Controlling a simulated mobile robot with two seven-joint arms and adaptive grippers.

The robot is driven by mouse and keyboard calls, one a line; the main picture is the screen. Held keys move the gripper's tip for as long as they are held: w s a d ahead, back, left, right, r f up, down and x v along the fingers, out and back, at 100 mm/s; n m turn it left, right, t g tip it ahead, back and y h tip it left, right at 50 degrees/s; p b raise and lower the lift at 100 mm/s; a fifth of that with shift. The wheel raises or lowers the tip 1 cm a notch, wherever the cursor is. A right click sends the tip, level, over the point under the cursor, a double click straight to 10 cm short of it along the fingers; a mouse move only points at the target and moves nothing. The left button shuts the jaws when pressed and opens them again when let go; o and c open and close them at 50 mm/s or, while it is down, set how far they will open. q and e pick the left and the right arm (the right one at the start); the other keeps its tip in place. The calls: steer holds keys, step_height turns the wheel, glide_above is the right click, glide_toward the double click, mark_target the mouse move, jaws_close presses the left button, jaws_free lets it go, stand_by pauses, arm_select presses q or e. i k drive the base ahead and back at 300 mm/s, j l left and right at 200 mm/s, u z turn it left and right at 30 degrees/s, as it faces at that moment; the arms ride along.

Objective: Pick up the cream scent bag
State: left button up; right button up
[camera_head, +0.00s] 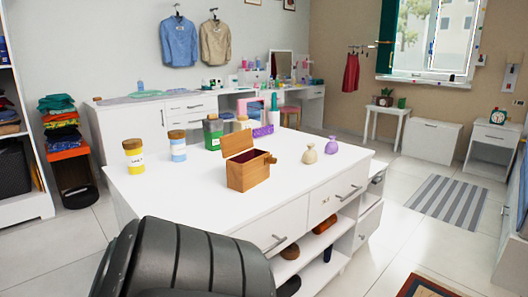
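The cream scent bag (310,154) stands upright on the white island top, to the right of the open wooden box (248,170). A purple scent bag (332,146) stands close to its right and slightly farther back. The cream bag is fully visible, with a tied neck. Neither of my grippers is in view, and nothing touches the bag.
The white island (190,210) has several jars along its left and back, including a yellow one (134,155). A purple holder (262,131) stands at the back. Floor is open to the right, near the striped rug (447,201).

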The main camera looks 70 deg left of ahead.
mark_target(310, 156)
steer(key=i+j+u, duration=0.15)
steer(key=i+u, duration=1.1)
steer(key=k, duration=0.1)
